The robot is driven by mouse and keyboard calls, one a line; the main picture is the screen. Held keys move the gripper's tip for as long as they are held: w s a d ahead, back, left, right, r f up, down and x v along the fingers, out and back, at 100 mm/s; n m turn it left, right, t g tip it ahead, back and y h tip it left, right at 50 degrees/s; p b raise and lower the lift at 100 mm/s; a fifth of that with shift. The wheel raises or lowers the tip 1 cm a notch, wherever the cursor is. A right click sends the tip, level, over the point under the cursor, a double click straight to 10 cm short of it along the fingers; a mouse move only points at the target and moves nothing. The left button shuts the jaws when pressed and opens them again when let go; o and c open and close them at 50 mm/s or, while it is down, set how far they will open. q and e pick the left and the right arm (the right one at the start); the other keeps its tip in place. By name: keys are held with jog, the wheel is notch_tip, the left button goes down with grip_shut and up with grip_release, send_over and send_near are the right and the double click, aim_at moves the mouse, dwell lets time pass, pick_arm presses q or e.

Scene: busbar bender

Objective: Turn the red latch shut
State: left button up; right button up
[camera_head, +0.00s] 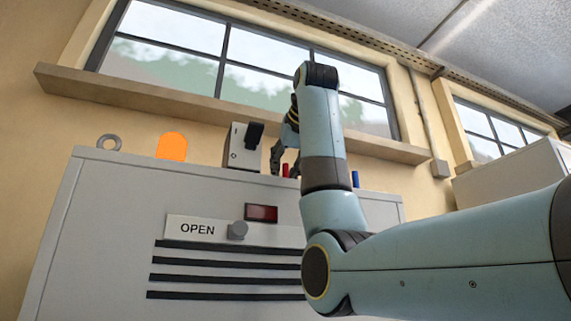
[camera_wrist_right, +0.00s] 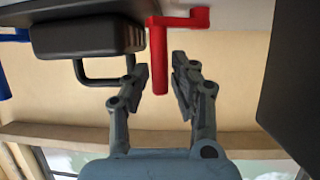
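The red latch (camera_wrist_right: 159,60) shows in the right wrist view as an L-shaped piece, its short arm at the top and its straight handle hanging down in the picture. My right gripper (camera_wrist_right: 161,68) is open, with one finger on each side of the handle and a narrow gap showing on both sides. In the head view my right gripper (camera_head: 286,163) points down at the top of the grey cabinet (camera_head: 105,230), and a small red part (camera_head: 285,171) shows between its fingers. My left gripper is out of view.
An orange dome (camera_head: 171,146), a metal ring (camera_head: 109,142) and a blue post (camera_head: 355,179) are also on the cabinet top. The cabinet front has an OPEN label (camera_head: 197,229) and a knob (camera_head: 237,231).

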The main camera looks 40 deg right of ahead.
grip_shut()
jog(key=shift+w+d+n+t+y+b, duration=0.1)
jog(key=shift+d+n+t+y+b, duration=0.2)
jog(key=shift+n+y+b, duration=0.25)
jog(key=shift+w+n+y, duration=0.3)
jog(key=shift+n+y, duration=0.55)
jog(key=shift+y, duration=0.2)
grip_release()
